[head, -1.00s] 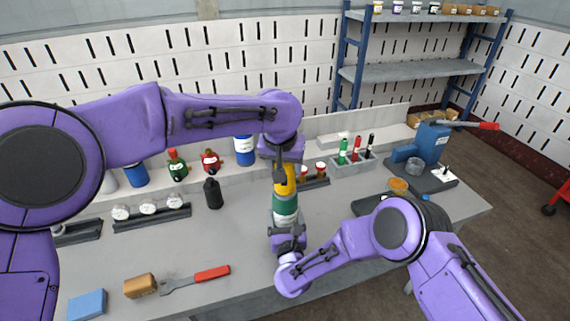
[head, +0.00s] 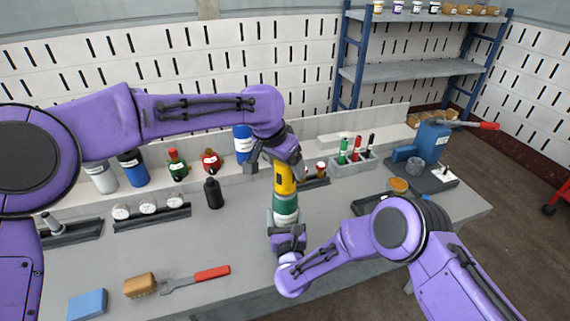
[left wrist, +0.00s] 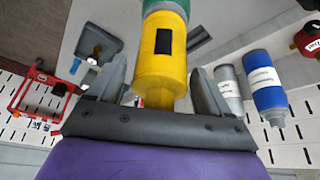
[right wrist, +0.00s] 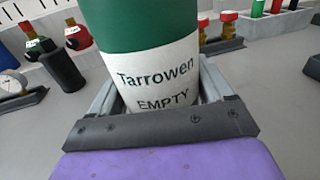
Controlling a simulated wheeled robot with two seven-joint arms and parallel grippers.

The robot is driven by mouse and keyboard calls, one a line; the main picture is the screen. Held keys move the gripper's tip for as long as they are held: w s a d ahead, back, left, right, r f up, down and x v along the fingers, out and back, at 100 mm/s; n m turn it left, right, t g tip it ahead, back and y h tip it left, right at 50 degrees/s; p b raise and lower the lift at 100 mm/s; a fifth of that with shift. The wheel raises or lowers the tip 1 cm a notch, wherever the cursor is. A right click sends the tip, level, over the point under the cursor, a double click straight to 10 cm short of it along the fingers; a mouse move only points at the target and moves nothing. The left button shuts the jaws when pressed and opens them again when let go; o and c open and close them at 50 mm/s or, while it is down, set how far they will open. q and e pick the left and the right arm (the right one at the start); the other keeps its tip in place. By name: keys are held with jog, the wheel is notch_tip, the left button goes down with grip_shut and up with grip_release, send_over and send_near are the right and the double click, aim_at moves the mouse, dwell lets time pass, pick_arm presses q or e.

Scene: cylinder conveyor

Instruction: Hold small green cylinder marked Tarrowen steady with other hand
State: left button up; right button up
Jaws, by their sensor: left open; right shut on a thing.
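The small green cylinder (head: 285,205) stands upright in the head view, with a white band reading "Tarrowen EMPTY" in the right wrist view (right wrist: 155,75). My right gripper (head: 287,233) is shut on its lower, white-banded part. A yellow piece (head: 285,179) with a dark panel sits on top of the cylinder; it also shows in the left wrist view (left wrist: 160,62). My left gripper (head: 275,155) is open at the yellow piece's upper end, with a finger on each side and gaps between. Whether the cylinder's base touches the table is hidden.
A black bottle (head: 213,193) and gauges (head: 148,207) stand left. A blue press (head: 430,145) stands right.

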pick_arm(q)
notch_tip(320, 180, up, 2)
jog(key=shift+r, duration=0.1)
dwell(0.4)
jog(key=shift+f, duration=1.25)
jog(key=c, duration=1)
jog(key=o, duration=1)
